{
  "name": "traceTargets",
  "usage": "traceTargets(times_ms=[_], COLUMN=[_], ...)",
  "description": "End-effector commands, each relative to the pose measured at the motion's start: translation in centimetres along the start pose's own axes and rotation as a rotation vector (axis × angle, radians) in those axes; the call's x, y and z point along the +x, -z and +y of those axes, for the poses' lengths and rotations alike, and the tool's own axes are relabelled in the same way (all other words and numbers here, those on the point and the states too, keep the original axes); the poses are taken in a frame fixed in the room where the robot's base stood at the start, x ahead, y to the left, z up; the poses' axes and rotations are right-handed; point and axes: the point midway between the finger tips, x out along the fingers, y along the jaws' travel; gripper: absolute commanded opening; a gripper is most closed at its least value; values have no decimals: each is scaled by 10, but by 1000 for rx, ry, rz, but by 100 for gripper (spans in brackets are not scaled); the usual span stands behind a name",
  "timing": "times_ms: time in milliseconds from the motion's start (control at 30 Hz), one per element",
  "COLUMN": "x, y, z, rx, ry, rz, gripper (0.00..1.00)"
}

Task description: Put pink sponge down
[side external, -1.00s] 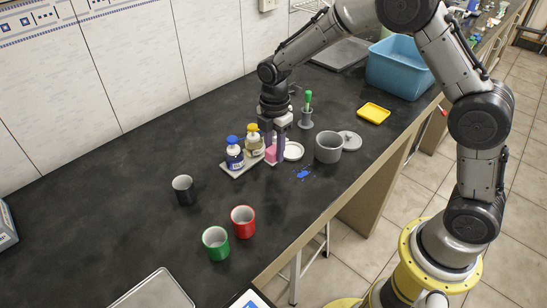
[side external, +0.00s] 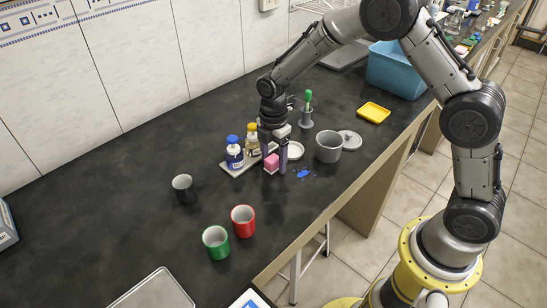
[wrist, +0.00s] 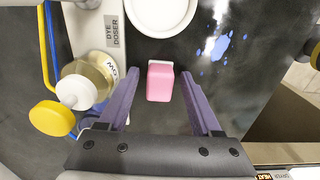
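The pink sponge (wrist: 159,82) is a small block with a pale far end. In the wrist view it lies on the dark bench between the two purple fingers of my gripper (wrist: 163,88), with a gap on each side. In the side view the sponge (side external: 271,161) stands in front of my gripper (side external: 275,165), which points down at the bench. My gripper is open and touches nothing that I can see.
A tray (side external: 240,168) holds a blue-capped bottle (side external: 234,153) and a yellow-capped bottle (side external: 253,140). A white dish (wrist: 160,12) and blue spill spots (wrist: 220,47) lie close by. A grey pot (side external: 328,147) is to the right. Red (side external: 243,221), green (side external: 216,242) and black (side external: 184,188) mugs stand left.

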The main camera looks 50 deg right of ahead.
Motion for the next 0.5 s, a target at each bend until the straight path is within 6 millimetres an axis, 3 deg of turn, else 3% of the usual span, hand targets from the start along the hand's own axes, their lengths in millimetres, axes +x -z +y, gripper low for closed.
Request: traceTargets(times_ms=[267,500], x=[-11,-56], y=[0,0], z=[1,1], rx=[0,0], ry=[-3,-6], rz=[0,1], gripper=[66,66])
